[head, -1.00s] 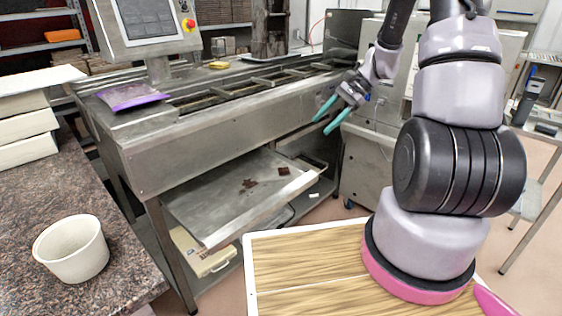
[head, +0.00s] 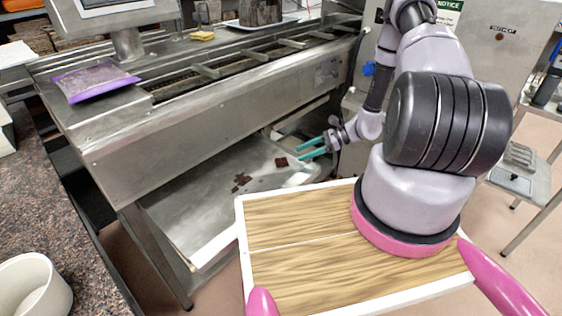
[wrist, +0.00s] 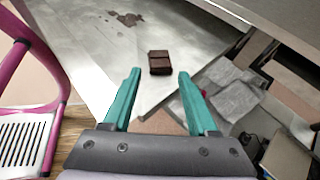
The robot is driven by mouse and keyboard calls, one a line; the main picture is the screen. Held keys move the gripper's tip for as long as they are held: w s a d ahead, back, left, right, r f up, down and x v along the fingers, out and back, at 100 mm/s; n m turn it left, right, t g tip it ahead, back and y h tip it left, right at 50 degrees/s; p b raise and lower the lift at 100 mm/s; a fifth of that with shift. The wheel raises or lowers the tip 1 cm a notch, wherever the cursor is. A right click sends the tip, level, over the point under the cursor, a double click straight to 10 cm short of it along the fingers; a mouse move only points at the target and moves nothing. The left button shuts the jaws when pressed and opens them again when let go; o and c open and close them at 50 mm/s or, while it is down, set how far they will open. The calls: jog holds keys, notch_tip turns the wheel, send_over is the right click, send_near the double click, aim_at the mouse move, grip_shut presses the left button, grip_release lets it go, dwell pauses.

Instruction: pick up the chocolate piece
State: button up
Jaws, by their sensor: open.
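The chocolate piece (wrist: 159,63) is a small dark brown block on the metal tray (wrist: 90,55). In the wrist view it lies just beyond and between my two teal fingertips. My gripper (wrist: 157,78) is open and empty, with its fingers on either side of the line to the piece. In the head view my gripper (head: 312,147) reaches in over the right part of the tray (head: 180,215). The chocolate piece (head: 281,162) shows there just left of the fingertips. I cannot tell how high the fingers are above the tray.
Dark chocolate crumbs (head: 241,182) lie on the tray left of the piece. The steel mould line (head: 230,95) overhangs the tray. A purple packet (head: 95,82) lies on it. A white cup (head: 32,290) stands on the granite counter (head: 50,210) at left.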

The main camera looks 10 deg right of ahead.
aim_at(283, 160)
jog(key=x, duration=0.6)
jog(key=shift+w+a+f, duration=0.1)
jog(key=shift+a+f, duration=0.05)
jog(key=shift+a, duration=0.2)
grip_shut()
